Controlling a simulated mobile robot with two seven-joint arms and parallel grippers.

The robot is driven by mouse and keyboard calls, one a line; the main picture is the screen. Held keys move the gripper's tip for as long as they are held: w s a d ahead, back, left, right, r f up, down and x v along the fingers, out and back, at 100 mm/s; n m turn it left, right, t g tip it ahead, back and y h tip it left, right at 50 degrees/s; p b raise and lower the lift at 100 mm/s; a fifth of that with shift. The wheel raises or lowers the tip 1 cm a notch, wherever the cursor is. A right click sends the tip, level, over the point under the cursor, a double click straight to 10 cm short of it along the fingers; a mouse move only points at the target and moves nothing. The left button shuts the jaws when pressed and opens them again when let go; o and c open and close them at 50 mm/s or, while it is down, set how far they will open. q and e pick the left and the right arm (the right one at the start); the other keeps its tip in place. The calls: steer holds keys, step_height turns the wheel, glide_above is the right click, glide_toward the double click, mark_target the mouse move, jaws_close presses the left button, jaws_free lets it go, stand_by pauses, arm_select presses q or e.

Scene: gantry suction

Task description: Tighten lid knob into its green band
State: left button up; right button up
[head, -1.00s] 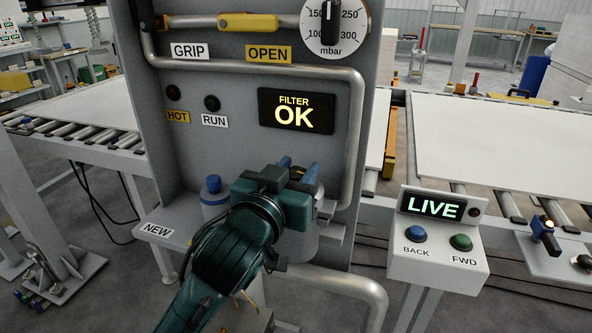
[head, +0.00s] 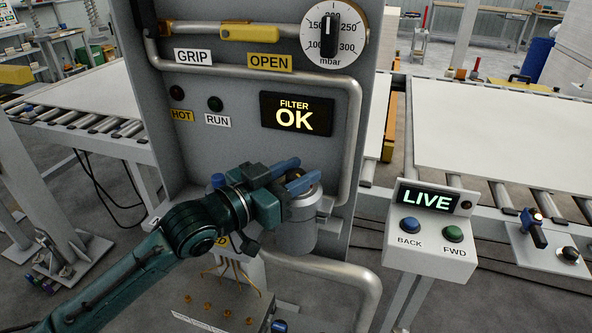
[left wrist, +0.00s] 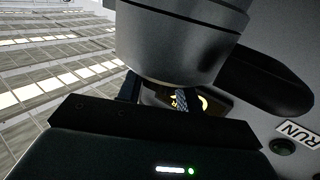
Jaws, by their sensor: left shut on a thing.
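A grey filter canister (head: 296,235) stands upright against the front of the grey panel, with its lid (head: 307,193) on top. My left gripper (head: 304,172) reaches in from the left over the lid, its blue fingers shut on the lid knob. The fingers hide most of the knob. The left wrist view shows a large grey cylinder (left wrist: 180,45) close above the dark gripper body. I cannot make out the green band or the knob's pointer in either view. My right gripper is not in view.
The panel carries a FILTER OK display (head: 296,115), a mbar dial (head: 333,30) and a bent pipe (head: 354,140). A LIVE control box (head: 428,240) stands to the right. A brass-studded box (head: 215,310) is low in front. Roller conveyors flank the panel.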

arm_select(q)
steer(key=o, duration=1)
steer(key=shift+c, duration=0.2)
steer(key=b+v, duration=0.2)
steer(key=v, duration=1.1)
steer(key=shift+s, duration=0.1)
